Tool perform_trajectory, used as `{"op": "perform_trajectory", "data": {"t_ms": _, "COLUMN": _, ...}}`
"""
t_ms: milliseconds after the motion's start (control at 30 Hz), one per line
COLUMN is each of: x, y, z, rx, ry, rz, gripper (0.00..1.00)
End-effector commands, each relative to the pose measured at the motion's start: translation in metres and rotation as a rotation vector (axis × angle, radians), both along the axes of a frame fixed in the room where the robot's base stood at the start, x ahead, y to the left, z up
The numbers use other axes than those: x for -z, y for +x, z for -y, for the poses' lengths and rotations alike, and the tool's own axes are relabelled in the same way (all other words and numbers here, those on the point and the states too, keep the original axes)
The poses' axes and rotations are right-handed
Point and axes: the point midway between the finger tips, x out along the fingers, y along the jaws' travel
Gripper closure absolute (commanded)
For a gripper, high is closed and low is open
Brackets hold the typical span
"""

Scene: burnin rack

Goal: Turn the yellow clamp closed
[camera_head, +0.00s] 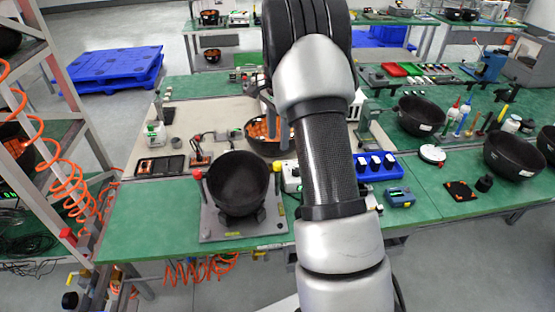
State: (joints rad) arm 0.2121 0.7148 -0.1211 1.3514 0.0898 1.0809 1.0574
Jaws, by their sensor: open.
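A grey fixture plate (215,229) lies near the front edge of the green table and carries a large black bowl (237,184). A yellow clamp knob (277,167) stands at the plate's right side, beside the bowl. Another yellow piece (281,211) sits lower at the plate's right edge. A red knob (197,174) stands at its left. How far the clamp is turned is too small to tell. My gripper (270,108) is largely hidden behind my arm. Its visible grey part is beyond the yellow knob, apart from it, and its jaws are open.
An orange-filled bowl (259,146) stands behind the fixture. More black bowls (418,117) stand at right. A rack with orange hoses (66,160) is at left.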

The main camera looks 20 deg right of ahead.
Motion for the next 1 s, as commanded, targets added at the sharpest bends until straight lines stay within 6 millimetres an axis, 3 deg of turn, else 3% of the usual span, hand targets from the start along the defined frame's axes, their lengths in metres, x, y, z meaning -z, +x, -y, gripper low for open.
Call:
{"op": "perform_trajectory", "data": {"t_ms": 300, "x": 0.067, "y": -0.001, "z": 0.000, "rx": 0.000, "ry": 0.001, "rz": -0.003, "gripper": 0.58}}
{"op": "perform_trajectory", "data": {"t_ms": 500, "x": 0.092, "y": -0.001, "z": 0.000, "rx": 0.000, "ry": 0.001, "rz": -0.002, "gripper": 0.58}}
{"op": "perform_trajectory", "data": {"t_ms": 900, "x": 0.099, "y": 0.000, "z": 0.000, "rx": -0.001, "ry": 0.000, "rz": 0.001, "gripper": 0.58}}
{"op": "perform_trajectory", "data": {"t_ms": 1000, "x": 0.099, "y": 0.000, "z": 0.000, "rx": -0.001, "ry": 0.000, "rz": 0.001, "gripper": 0.75}}
